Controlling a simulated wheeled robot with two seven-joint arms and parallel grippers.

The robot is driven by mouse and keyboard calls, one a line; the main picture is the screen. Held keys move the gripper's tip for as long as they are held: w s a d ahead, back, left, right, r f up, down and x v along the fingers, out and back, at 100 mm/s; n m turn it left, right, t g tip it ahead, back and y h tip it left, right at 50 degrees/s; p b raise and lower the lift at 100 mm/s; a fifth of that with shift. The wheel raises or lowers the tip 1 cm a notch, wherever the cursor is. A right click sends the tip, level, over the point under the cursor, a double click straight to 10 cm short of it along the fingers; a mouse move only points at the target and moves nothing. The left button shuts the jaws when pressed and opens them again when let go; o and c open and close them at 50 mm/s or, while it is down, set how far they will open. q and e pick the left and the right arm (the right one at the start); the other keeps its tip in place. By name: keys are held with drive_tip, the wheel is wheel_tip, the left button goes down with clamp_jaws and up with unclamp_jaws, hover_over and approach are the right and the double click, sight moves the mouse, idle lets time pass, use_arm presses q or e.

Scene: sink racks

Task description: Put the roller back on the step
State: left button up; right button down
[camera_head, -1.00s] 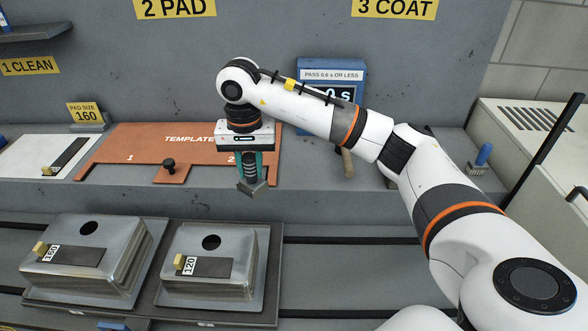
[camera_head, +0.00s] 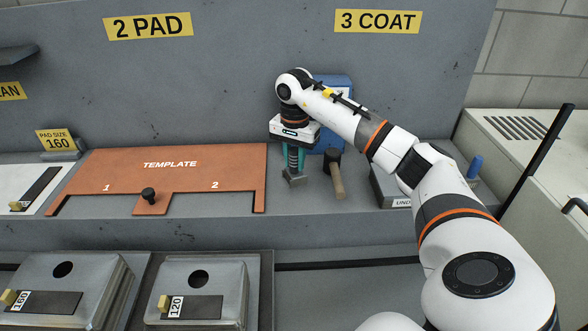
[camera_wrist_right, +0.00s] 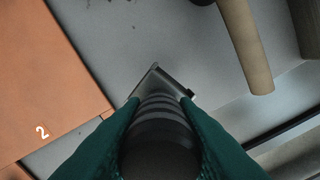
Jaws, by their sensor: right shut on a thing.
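My right gripper (camera_head: 294,150) has teal fingers and is shut on the roller, a tool with a dark ribbed handle and a grey metal head (camera_head: 294,180). The roller hangs upright, head down, over the grey step (camera_head: 240,228), between the template and a wooden-handled tool. I cannot tell whether its head touches the step. In the right wrist view the ribbed handle (camera_wrist_right: 160,130) sits between the teal fingers, with the metal head (camera_wrist_right: 155,82) beyond it over grey surface. My left gripper is not in view.
The orange template (camera_head: 170,170) lies left of the roller. The wooden-handled tool (camera_head: 337,182) lies close on its right, before a blue box (camera_head: 335,95). A grey block (camera_head: 390,190) and a blue-handled brush (camera_head: 475,165) are further right.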

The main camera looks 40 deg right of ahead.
sight(294, 171)
wheel_tip(294, 171, down, 4)
drive_tip(key=shift+r+p, duration=0.25)
drive_tip(key=shift+p, duration=0.2)
drive_tip(key=shift+f, duration=0.15)
drive_tip(key=shift+f, duration=0.1)
drive_tip(key=shift+f, duration=0.15)
drive_tip(key=c, duration=1.1)
unclamp_jaws()
drive_tip(key=shift+c, duration=0.2)
